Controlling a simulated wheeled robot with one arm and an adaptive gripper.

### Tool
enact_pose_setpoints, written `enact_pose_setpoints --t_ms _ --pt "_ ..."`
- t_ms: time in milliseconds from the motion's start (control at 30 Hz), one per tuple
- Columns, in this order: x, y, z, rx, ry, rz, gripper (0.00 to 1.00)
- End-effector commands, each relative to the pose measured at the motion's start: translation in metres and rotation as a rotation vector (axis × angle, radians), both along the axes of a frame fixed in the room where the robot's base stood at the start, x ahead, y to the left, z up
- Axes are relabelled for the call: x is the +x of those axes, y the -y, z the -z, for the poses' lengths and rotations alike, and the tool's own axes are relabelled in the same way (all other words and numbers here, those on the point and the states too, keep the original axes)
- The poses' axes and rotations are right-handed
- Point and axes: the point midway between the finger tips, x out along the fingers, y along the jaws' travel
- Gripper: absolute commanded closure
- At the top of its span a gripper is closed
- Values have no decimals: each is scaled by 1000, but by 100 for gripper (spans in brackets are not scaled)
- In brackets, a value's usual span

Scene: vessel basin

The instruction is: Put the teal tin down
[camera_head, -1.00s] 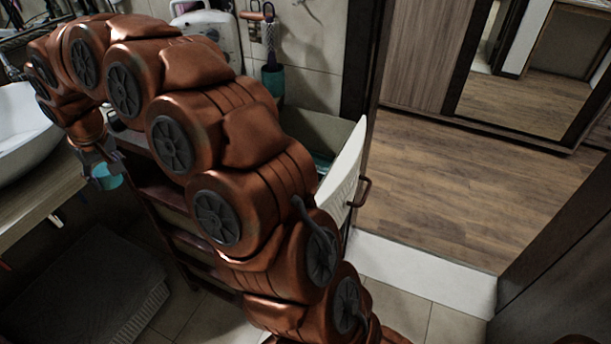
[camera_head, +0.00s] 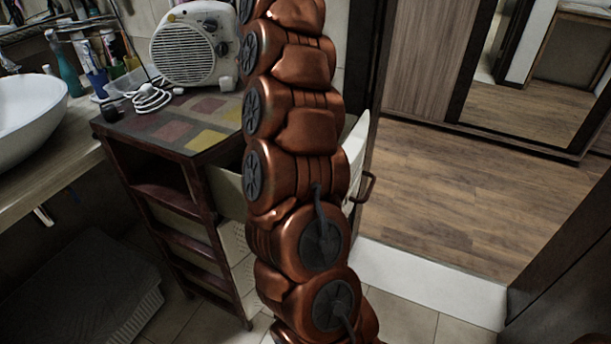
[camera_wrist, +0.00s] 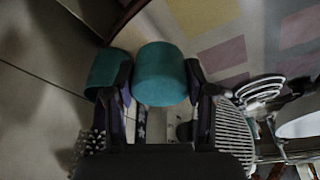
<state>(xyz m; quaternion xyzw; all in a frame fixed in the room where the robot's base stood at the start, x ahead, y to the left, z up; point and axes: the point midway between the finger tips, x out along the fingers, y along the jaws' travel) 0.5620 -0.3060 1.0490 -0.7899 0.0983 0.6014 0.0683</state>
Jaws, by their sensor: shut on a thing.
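The teal tin (camera_wrist: 160,78) is between the two fingers of my gripper (camera_wrist: 158,88) in the wrist view, and the gripper is shut on it. Behind the tin is the cabinet top with pale coloured squares (camera_wrist: 215,20). I cannot tell whether the tin touches that top or hangs above it. In the head view my arm hides both gripper and tin. Another teal object (camera_wrist: 102,70) shows just left of the left finger; I cannot tell what it is.
The cabinet (camera_head: 165,125) carries a white fan heater (camera_head: 193,48) and a coiled white cable (camera_head: 152,97). A white basin (camera_head: 28,112) and several bottles stand to the left. An open drawer (camera_head: 228,190) juts out at the cabinet's right. The cabinet's front left top looks clear.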

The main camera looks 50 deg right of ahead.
Motion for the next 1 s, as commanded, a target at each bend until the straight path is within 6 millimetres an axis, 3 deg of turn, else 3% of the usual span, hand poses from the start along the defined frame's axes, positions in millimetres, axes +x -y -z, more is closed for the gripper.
enact_pose_setpoints --t_ms 33,100,300,533,1000 --pt "-15 19 0 3 3 28 86" --pt "-31 38 -4 4 7 53 86" --pt "-60 63 -8 11 3 87 86" --pt "-64 67 4 11 3 93 86" --pt "-63 65 54 14 -1 91 86"
